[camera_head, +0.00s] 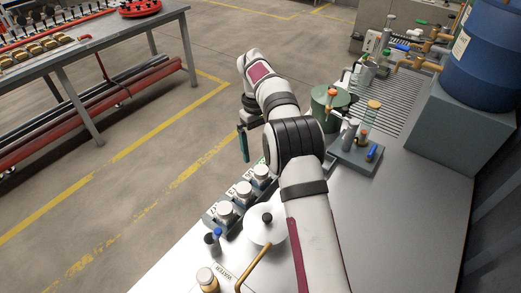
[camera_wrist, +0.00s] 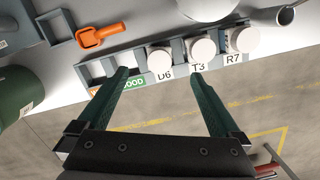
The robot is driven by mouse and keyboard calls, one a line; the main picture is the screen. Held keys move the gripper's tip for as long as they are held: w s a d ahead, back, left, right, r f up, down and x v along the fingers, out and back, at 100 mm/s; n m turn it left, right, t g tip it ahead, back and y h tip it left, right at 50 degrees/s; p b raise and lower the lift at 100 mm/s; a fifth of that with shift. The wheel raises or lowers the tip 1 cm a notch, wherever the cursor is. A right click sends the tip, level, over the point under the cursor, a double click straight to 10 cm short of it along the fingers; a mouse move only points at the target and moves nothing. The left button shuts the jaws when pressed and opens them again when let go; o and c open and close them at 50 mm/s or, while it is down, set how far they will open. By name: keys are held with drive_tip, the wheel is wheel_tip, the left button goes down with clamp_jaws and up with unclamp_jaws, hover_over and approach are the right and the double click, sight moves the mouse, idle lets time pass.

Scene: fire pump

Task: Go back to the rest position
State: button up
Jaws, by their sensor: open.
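My gripper (camera_wrist: 160,74) is open and empty, its two green fingers spread wide in the wrist view. In the camera_head view my gripper (camera_head: 243,143) hangs past the table's left edge, above the floor, with my arm reaching over the table. A rack (camera_wrist: 95,68) holds white-capped jars labelled D6 (camera_wrist: 158,56), T3 (camera_wrist: 203,50) and R7 (camera_wrist: 243,40). The fingertips overlap the rack edge in the wrist view, and I cannot tell the gap. A green GOOD label shows between the fingers.
A green drum (camera_head: 326,104) and a grey block with tools (camera_head: 356,156) stand beyond my arm. A blue barrel (camera_head: 486,55) stands at the right. The metal table (camera_head: 420,215) is bare at right. Open floor (camera_head: 150,190) lies left.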

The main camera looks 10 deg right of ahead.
drive_tip(key=s+r+m+y, duration=0.1)
drive_tip(key=s+r+m, duration=0.2)
drive_tip(key=s+r, duration=0.5)
drive_tip(key=s+r+m, duration=0.3)
drive_tip(key=s+r, duration=0.1)
drive_tip(key=s, duration=0.8)
drive_tip(key=s+f+m, duration=0.2)
drive_tip(key=s, duration=0.7)
drive_tip(key=s+a+f+m+t+y, duration=0.1)
drive_tip(key=s+f+m, duration=0.1)
drive_tip(key=s, duration=0.7)
drive_tip(key=shift+s+a+f+m, duration=0.25)
drive_tip(key=shift+s+f+m, duration=0.1)
drive_tip(key=shift+f, duration=0.4)
